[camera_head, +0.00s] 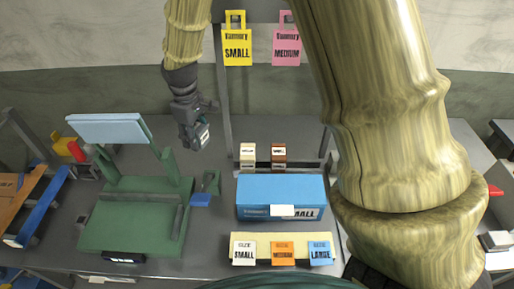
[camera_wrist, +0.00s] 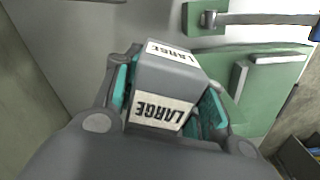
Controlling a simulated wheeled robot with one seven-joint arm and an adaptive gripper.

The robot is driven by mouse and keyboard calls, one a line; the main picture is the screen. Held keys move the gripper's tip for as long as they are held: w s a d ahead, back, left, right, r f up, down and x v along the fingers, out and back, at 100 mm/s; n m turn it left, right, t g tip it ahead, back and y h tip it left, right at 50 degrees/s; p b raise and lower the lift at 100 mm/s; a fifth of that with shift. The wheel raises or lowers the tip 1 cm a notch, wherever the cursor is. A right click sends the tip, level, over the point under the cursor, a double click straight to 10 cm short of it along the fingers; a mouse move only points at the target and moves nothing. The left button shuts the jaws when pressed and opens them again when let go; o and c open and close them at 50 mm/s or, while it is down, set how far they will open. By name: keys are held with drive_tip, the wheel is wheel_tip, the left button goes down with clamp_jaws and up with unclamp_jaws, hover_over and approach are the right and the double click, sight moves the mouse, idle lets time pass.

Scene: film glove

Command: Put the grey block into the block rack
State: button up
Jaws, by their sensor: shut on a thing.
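The grey block (camera_wrist: 166,80) has white LARGE labels on two faces. In the wrist view it sits between the teal pads of my gripper (camera_wrist: 168,98), which is shut on it. In the head view my gripper (camera_head: 197,134) holds the block (camera_head: 203,139) above the table, left of the block rack and behind the green fixture. The block rack (camera_head: 262,165) appears to be the dark low holder at the back centre. A cream block (camera_head: 248,152) and a brown block (camera_head: 279,152) stand in it, with space to the brown block's right.
A blue box (camera_head: 280,190) stands in front of the rack, with a yellow card tray (camera_head: 285,240) nearer. The green fixture (camera_head: 130,215) with a pale raised panel (camera_head: 108,128) stands left. A grey post (camera_head: 222,90) rises between my gripper and the rack. My arm covers the right side.

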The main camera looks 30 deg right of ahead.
drive_tip(key=shift+f+p, duration=1.75)
drive_tip(key=shift+f, duration=3.25)
drive_tip(key=shift+f, duration=0.15)
drive_tip(key=o, duration=1.1)
